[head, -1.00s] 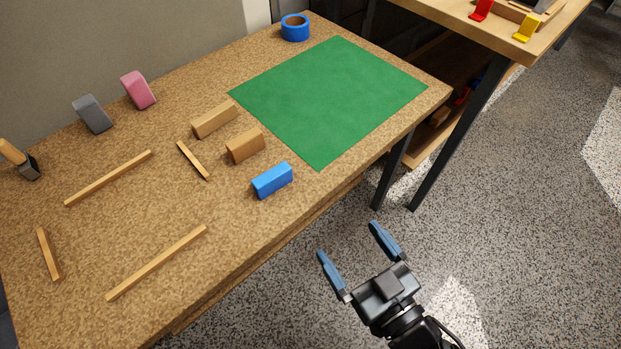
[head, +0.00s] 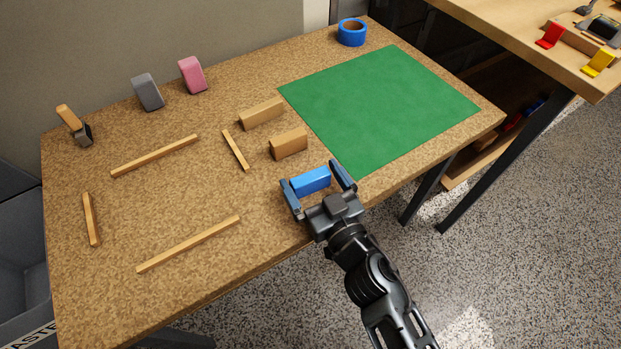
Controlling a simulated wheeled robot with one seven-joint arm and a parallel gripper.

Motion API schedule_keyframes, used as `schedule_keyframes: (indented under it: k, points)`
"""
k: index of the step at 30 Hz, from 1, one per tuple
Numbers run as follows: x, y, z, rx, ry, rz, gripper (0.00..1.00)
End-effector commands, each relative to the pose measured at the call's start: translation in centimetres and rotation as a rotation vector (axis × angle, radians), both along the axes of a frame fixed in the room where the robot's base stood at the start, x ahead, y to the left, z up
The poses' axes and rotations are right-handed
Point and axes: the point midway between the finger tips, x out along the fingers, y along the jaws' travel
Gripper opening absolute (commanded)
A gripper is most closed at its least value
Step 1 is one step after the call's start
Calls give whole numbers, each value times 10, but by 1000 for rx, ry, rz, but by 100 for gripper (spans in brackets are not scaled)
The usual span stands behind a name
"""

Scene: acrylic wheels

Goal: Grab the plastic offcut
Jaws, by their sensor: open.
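The plastic offcut looks to be the blue block (head: 311,181), which lies on the brown speckled table near its front edge, just left of the green mat's near corner. My gripper (head: 310,174) is open, with one finger at the left end of the blue block and the other at its right end. The block is between the fingers, and I cannot tell whether either finger touches it. The gripper body hides part of the table edge in front of it.
Two wooden blocks (head: 288,144) (head: 261,114) lie behind the blue one. Several thin wooden strips (head: 188,244) lie to the left. Grey (head: 148,92) and pink (head: 192,75) blocks and a hammer-like tool (head: 75,126) stand at the back. The green mat (head: 380,105) is bare; blue tape (head: 352,33) is behind it.

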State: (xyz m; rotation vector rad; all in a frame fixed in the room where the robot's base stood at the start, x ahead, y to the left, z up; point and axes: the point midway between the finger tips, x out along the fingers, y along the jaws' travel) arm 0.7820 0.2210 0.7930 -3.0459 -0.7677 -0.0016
Motion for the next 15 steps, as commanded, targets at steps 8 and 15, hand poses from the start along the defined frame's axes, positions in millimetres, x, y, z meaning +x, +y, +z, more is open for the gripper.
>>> schedule_keyframes:
  k: [8,15]
  points:
    - [12,7,-1,0,1,0,100]
    - [12,7,-1,0,1,0,88]
